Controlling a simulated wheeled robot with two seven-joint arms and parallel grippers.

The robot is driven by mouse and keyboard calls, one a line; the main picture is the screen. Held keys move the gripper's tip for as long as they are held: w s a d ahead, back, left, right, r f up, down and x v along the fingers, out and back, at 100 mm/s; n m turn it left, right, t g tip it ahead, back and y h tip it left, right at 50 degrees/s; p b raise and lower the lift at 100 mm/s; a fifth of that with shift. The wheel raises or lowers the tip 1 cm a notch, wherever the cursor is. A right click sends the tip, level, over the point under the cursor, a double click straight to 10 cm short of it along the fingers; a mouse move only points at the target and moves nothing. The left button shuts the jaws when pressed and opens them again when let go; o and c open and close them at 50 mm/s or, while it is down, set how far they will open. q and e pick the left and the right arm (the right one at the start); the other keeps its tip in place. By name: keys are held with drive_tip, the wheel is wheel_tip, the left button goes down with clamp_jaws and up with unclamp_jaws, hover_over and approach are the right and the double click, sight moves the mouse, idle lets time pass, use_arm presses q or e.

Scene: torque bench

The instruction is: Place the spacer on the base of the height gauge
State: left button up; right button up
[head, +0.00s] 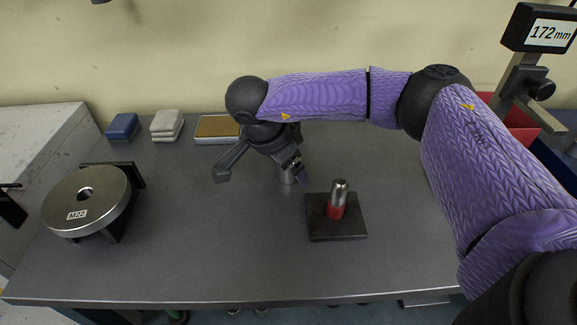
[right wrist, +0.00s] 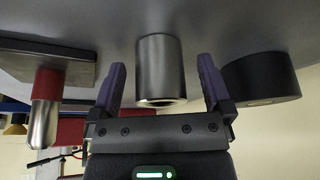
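A grey metal cylinder, which looks like the spacer (head: 286,176), stands on the bench, partly hidden by my right gripper. In the right wrist view the spacer (right wrist: 161,68) is between my two open fingers, with gaps on both sides. My right gripper (right wrist: 160,85) is open and empty; in the head view the gripper (head: 293,172) is at the spacer. The height gauge (head: 522,72) stands at the right with a display (head: 549,33) reading 172 mm. Its base is mostly hidden behind my right arm. My left gripper is not in view.
A black plate (head: 320,230) with a red and metal pin (head: 338,200) is close right of the spacer. A black cylinder (right wrist: 262,78) is beside the right finger in the wrist view. A round M22 disc (head: 85,212) is at left; a red bin (head: 512,122) is near the gauge.

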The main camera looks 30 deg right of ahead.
clamp_jaws()
idle(0.3)
